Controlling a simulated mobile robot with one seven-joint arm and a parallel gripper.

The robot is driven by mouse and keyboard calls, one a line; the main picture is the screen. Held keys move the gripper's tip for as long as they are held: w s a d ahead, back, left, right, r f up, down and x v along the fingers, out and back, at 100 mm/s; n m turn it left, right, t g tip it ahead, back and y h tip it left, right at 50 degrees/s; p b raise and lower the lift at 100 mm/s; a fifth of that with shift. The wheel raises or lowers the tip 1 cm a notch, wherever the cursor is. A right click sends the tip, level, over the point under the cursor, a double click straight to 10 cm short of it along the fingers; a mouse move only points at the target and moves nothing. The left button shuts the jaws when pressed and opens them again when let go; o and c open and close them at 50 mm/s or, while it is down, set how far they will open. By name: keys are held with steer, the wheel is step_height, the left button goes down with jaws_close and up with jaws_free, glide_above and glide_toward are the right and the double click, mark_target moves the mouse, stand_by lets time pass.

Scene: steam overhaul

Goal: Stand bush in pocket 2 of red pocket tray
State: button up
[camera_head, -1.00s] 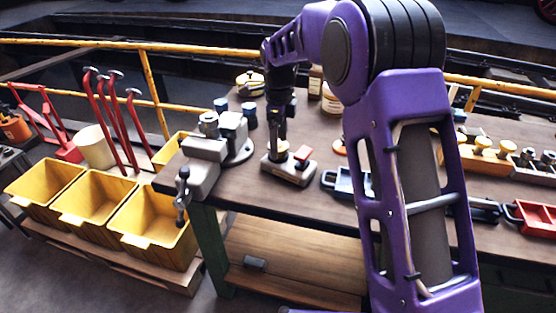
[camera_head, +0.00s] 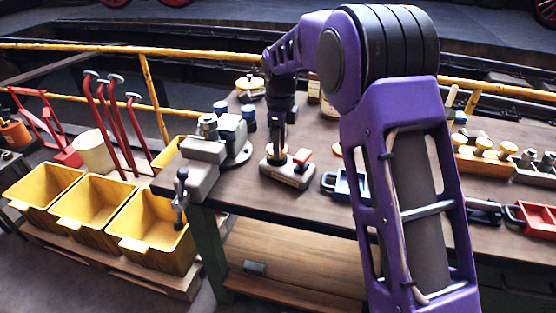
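My gripper (camera_head: 277,152) is at the lower end of my purple arm, pointing down at a small grey fixture (camera_head: 288,175) on the workbench. The fixture has a red block on its right side and a pale yellow part near my fingers. The fingers are dark and small here, so I cannot tell whether they are open or hold anything. I cannot make out the bush. A red tray (camera_head: 540,219), probably the red pocket tray, shows in part at the right edge of the bench; its pockets cannot be told apart.
A vise (camera_head: 205,155) stands at the bench's left corner, left of my gripper. A blue-and-black tray (camera_head: 343,186) lies right of the fixture, partly behind my arm. Wooden racks with yellow-topped parts (camera_head: 484,165) stand at the right. Yellow bins (camera_head: 150,243) sit below, left of the bench.

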steer(key=shift+s+a+f+g, duration=0.15)
steer(key=shift+s+f, duration=0.25)
steer(key=shift+f, duration=0.1)
steer(key=shift+s+a+f+g, duration=0.1)
steer(key=shift+s+f+g, duration=0.05)
steer(key=shift+s+f, duration=0.25)
jaws_close()
steer(key=shift+a+r+p, duration=0.15)
steer(key=shift+r+p, duration=0.45)
steer(key=shift+r, duration=0.05)
steer(key=shift+w+d+r+p, duration=0.2)
steer(key=shift+r+p, duration=0.35)
steer(key=shift+r, duration=0.2)
steer(key=shift+w+d+r+p, duration=0.1)
steer(key=shift+w+r+p, duration=0.05)
steer(key=shift+r+p, duration=0.5)
steer(key=shift+r, duration=0.25)
